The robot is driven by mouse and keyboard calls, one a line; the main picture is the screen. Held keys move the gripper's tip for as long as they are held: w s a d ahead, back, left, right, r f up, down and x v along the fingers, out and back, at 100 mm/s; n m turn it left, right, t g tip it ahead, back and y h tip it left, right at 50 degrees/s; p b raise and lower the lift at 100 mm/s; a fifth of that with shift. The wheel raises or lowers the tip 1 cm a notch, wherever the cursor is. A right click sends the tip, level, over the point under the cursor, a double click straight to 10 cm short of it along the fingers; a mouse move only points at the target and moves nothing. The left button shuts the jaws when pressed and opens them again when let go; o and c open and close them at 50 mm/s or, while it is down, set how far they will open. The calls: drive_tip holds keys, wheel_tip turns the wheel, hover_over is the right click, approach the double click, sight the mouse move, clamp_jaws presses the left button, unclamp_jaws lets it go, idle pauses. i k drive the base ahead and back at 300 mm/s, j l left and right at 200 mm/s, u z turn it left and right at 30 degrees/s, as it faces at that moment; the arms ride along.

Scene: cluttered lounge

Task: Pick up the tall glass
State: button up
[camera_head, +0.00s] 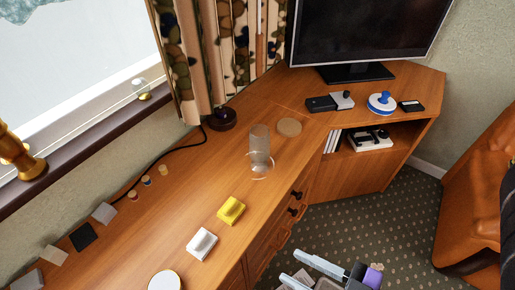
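The tall glass (260,144) is clear and stands upright on the wooden cabinet top (165,225), near the middle of the view. Pale ring-like outlines show around its base; I cannot tell whether they belong to the glass or to another clear thing. My gripper (297,268) is at the bottom edge, in front of the cabinet and over the carpet side. Its two fingers point left and stand apart, with nothing clearly held between them. It is well apart from the glass, which is farther back. Part of the gripper is cut off by the frame.
A round tan coaster (289,127) lies just behind and right of the glass. A yellow block (231,210) and a white block (202,244) sit nearer on the cabinet. A television (365,30) stands at the back, an orange armchair (478,205) at right. Patterned carpet (385,215) is clear between.

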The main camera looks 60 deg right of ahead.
sight(259, 146)
drive_tip(key=j+z, duration=0.8)
drive_tip(key=k+j+z, duration=0.2)
drive_tip(key=j+z, duration=0.2)
drive_tip(key=j, duration=0.1)
